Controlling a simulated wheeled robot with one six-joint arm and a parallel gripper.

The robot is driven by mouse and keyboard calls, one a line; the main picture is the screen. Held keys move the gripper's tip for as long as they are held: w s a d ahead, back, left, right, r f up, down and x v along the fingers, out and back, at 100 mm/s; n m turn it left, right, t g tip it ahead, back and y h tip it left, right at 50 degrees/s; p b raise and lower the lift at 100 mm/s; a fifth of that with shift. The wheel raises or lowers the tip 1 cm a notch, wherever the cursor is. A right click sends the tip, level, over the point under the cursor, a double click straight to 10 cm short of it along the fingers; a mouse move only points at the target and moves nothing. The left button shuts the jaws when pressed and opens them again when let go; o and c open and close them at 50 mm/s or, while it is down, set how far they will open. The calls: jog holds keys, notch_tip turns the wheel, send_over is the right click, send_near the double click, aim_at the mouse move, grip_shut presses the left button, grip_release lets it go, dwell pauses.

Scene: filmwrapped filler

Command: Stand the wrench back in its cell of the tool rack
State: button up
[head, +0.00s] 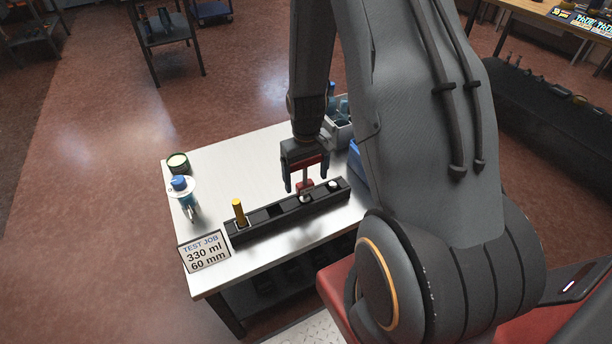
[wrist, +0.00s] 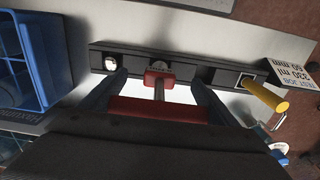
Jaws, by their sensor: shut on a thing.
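The black tool rack (head: 262,226) lies along the front of the white table and shows in the wrist view (wrist: 184,62). My gripper (head: 306,178), seen close in the wrist view (wrist: 160,85), is above the rack, right of its middle. It is shut on a tool with a grey shaft and a red crosspiece (head: 305,186), which I take for the wrench (wrist: 160,78). The wrench points down at a rack cell. A pale round part shows just below the red piece; I cannot tell whether the wrench's end is inside the cell.
A yellow-handled tool (head: 239,212) stands in the left end cell, a white-topped item (head: 333,185) in the right one. An open cell lies between yellow tool and wrench. A sign (head: 204,252), blue-topped bottle (head: 181,184) and dark can (head: 178,163) stand left. Blue bins (wrist: 38,55) are nearby.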

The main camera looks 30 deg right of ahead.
aim_at(306, 163)
jog(key=shift+f+b, duration=0.35)
jog(key=shift+f, duration=0.4)
jog(key=o, duration=1.3)
jog(key=shift+c, duration=0.2)
jog(key=shift+r+b, duration=0.65)
jog(key=shift+r, duration=3.25)
jog(key=shift+s, duration=0.1)
